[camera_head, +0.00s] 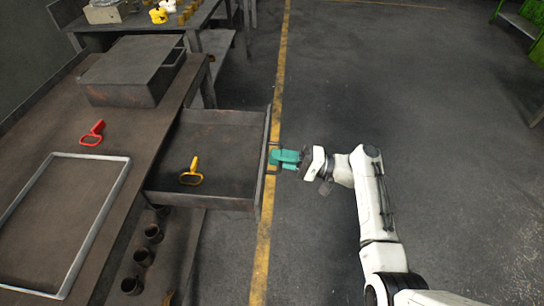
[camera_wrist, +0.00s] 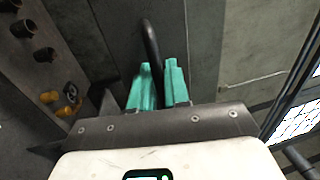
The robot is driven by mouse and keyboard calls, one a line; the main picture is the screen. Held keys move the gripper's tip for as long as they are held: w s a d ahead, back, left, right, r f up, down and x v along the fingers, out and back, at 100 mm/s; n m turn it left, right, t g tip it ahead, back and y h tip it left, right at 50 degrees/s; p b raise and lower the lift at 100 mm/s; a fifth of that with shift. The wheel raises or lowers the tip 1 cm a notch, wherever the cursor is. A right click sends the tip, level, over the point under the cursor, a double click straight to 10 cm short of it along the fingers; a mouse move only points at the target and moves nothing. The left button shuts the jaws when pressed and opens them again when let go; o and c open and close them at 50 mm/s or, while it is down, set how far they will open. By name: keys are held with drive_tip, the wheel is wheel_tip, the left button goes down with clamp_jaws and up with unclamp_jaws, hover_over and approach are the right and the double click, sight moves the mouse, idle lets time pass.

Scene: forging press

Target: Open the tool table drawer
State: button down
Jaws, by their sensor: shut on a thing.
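The tool table (camera_head: 100,200) stands on the left in the head view. Its drawer (camera_head: 225,150) is pulled well out to the right, and its inside shows from above. A yellow-handled tool with a ring (camera_head: 192,175) lies in it. The drawer's dark handle (camera_head: 268,150) is on its right-hand front face. My gripper (camera_head: 276,158), with teal fingers, is shut on the handle. In the wrist view the dark curved handle bar (camera_wrist: 152,45) runs down between the teal fingers (camera_wrist: 160,88); its lower part is hidden by them.
A red tool (camera_head: 93,133), a metal frame (camera_head: 118,185) and a dark box (camera_head: 135,70) are on the tabletop. Dark cylindrical parts (camera_head: 153,233) sit on a lower shelf. Another table (camera_head: 190,25) stands behind. The floor (camera_head: 420,110) to the right is clear.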

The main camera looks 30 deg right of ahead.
drive_tip(key=shift+s+d+f, duration=0.1)
drive_tip(key=shift+s+d, duration=0.1)
drive_tip(key=shift+d, duration=0.05)
drive_tip(key=c, duration=1.3)
unclamp_jaws()
drive_tip(key=b+v, duration=0.1)
drive_tip(key=v, duration=0.9)
drive_tip(key=shift+s+d, duration=0.2)
drive_tip(key=shift+d, duration=0.1)
